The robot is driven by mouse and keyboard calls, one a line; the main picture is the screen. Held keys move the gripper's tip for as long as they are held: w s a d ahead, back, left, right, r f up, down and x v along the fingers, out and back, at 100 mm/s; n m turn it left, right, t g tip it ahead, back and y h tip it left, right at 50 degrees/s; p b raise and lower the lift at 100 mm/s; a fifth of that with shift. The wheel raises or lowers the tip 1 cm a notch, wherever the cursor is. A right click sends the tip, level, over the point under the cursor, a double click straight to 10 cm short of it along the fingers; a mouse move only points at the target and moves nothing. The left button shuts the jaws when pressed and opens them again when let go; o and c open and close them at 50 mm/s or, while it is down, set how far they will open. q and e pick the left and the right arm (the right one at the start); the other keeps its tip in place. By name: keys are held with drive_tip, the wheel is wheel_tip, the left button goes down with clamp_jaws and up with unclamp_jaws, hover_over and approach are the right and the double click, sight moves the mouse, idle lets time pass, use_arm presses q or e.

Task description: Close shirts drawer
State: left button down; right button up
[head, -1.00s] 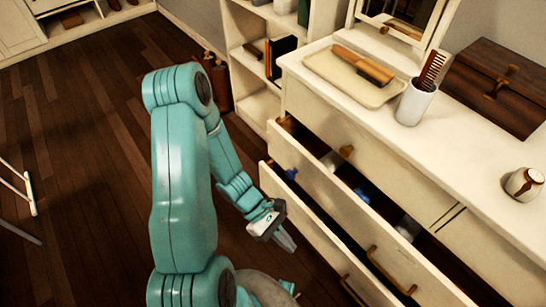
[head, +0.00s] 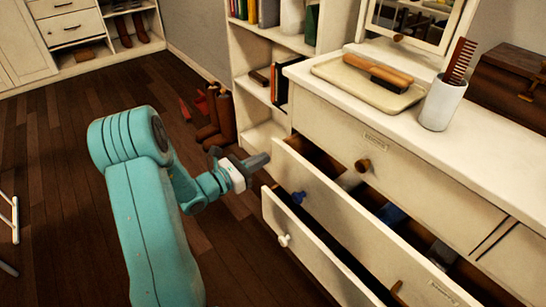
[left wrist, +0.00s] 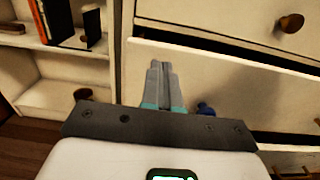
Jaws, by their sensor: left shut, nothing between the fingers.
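The white dresser has two drawers pulled out. The upper open drawer (head: 335,205) has a blue knob and holds folded items, with a dark gap above it. Below it, a drawer (head: 312,262) with a white knob also stands out. The small labels are unreadable, so I cannot tell which is the shirts drawer. My left gripper (head: 260,160) is shut and empty, near the left end of the upper open drawer. In the left wrist view its fingers (left wrist: 163,68) point at the dresser beside the blue knob (left wrist: 205,108); contact cannot be told. My right gripper is not in view.
The closed top drawer (head: 390,160) has a brown knob. A tray (head: 345,82) with a brush and a white cup (head: 440,105) with a comb stand on top. A bookshelf (head: 262,85) and brown boots (head: 218,120) are behind. Bare wood floor lies left.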

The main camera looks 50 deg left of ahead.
sight(282, 149)
use_arm(q)
drive_tip(key=w, duration=0.4)
drive_tip(key=shift+w+b, duration=0.2)
drive_tip(key=shift+b, duration=0.2)
drive_tip(key=shift+w, duration=0.1)
drive_tip(key=w, duration=0.4)
drive_tip(key=shift+w, duration=0.15)
